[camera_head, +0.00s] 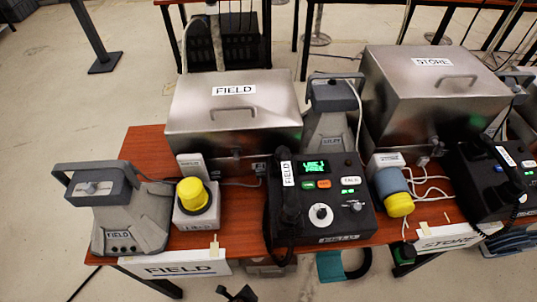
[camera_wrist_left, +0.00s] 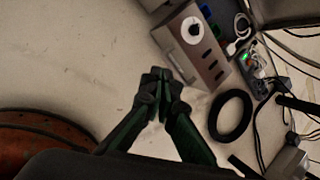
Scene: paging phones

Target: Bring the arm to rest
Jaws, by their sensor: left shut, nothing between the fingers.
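My left gripper (camera_wrist_left: 160,85) shows in the left wrist view with its dark fingers together and nothing between them. It points towards pale floor, apart from the things around it. In the head view a small dark gripper tip (camera_head: 237,293) shows at the bottom edge, in front of the table and below the FIELD label; it touches nothing that I can see. The rest of the arm is out of the picture there. My right gripper does not show in either view.
The wooden table (camera_head: 150,150) holds a grey FIELD unit (camera_head: 120,215), a yellow-capped unit (camera_head: 195,200), a black phone console (camera_head: 325,200) with its handset on, and metal FIELD (camera_head: 235,110) and STORE (camera_head: 430,90) boxes. A black ring (camera_wrist_left: 230,115) and cables lie right of the gripper.

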